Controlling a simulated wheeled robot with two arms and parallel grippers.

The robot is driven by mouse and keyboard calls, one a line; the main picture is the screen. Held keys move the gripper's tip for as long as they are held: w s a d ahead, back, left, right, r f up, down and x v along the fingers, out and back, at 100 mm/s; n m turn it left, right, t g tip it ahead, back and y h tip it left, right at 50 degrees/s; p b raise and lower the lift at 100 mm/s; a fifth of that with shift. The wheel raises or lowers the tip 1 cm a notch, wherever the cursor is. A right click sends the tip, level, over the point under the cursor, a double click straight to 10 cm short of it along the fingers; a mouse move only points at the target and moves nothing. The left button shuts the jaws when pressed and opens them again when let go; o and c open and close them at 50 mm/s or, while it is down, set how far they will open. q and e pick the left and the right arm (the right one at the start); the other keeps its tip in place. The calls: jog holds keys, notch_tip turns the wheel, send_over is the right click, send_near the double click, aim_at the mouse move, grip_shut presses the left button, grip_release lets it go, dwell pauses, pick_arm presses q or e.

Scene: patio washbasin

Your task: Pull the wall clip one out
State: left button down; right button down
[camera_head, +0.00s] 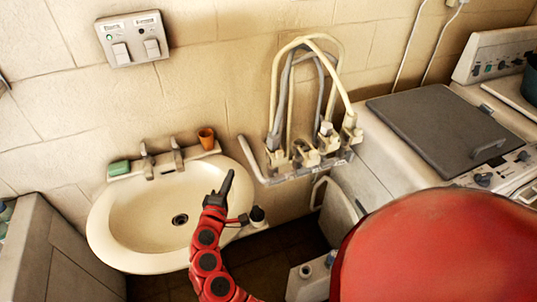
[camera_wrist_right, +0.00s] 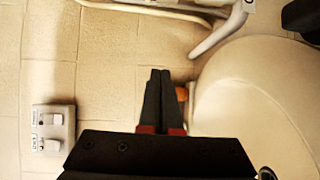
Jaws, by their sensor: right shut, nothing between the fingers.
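A rail of pale clips and fittings (camera_head: 304,155) is on the wall right of the washbasin, with beige and grey looped hoses above it. Which of these is wall clip one I cannot tell. My right gripper (camera_head: 229,176) is over the right side of the basin, left of the rail and apart from it. Its black fingers are together and empty, which also shows in the right wrist view (camera_wrist_right: 158,75). In that view, a pale pipe end (camera_wrist_right: 222,32) shows at the upper right; the clips are not clearly seen. My left gripper is not in view.
The washbasin (camera_head: 120,225) has a tap, green soap (camera_head: 119,168) and an orange cup (camera_head: 206,137) at its back. A switch plate (camera_head: 133,39) is above. A white machine with a grey lid (camera_head: 437,127) stands to the right.

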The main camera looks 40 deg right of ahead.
jog(key=s+d+r+m+g+h, duration=0.3)
jog(key=s+d+r+g, duration=0.1)
jog(key=s, duration=0.2)
jog(key=shift+s+m+h, duration=0.2)
jog(key=shift+m+h, duration=0.2)
jog(key=p, duration=0.4)
send_near(276, 147)
jog(key=x, duration=0.5)
jog(key=shift+w+d+r, duration=0.1)
jog(key=shift+r, duration=0.05)
jog(key=shift+w+d, duration=0.2)
jog(key=shift+d, duration=0.15)
